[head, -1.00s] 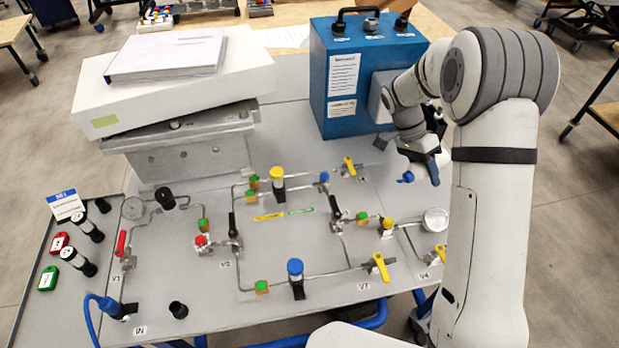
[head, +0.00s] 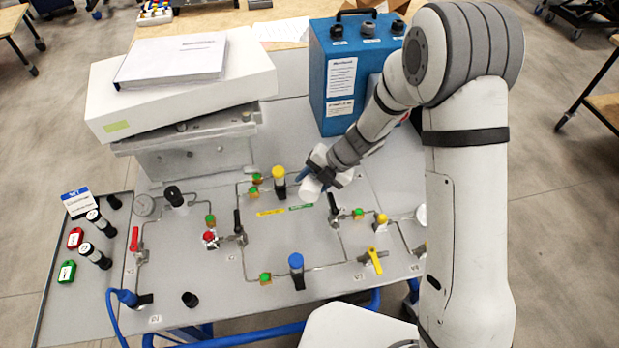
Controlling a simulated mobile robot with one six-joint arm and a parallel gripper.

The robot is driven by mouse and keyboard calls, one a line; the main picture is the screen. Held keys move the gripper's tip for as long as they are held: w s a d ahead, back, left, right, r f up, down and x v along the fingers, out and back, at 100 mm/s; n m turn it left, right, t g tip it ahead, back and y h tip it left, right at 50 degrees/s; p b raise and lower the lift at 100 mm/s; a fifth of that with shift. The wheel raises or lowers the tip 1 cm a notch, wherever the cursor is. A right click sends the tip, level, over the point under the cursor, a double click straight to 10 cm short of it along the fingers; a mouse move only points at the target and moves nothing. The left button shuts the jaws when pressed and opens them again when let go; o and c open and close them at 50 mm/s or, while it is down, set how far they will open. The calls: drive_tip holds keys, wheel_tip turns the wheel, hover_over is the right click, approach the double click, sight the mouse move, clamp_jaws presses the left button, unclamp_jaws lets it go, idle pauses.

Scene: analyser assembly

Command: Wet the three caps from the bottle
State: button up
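My gripper (head: 309,179) is over the panel, just right of the yellow-topped fitting (head: 278,173). A blue finger and a white rounded shape show at its end; I cannot tell whether the white shape is held or part of my wrist. The finger gap is hidden. A blue-topped fitting (head: 296,262) stands at the front of the panel. Several green pieces sit on the pipe joints, such as one near the middle front (head: 265,279). Two small black-and-white bottles, an upper one (head: 99,222) and a lower one (head: 94,255), lie on the left tray. Which parts are the caps is unclear.
A blue box (head: 342,70) stands behind the panel. A white box with a booklet (head: 180,62) is at back left. Pipes, a red handle (head: 134,239) and yellow handles (head: 373,255) rise from the panel. Red and green tags (head: 66,271) lie on the left tray.

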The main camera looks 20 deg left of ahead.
drive_tip(key=shift+a+f+b, duration=0.1)
drive_tip(key=shift+f+b, duration=2.3)
drive_tip(key=shift+b, duration=0.35)
drive_tip(key=shift+r+p, duration=0.15)
drive_tip(key=shift+p, duration=0.25)
drive_tip(key=shift+w, duration=0.15)
wheel_tip(320, 180, up, 5)
drive_tip(key=p, duration=0.6)
drive_tip(key=shift+f, duration=0.2)
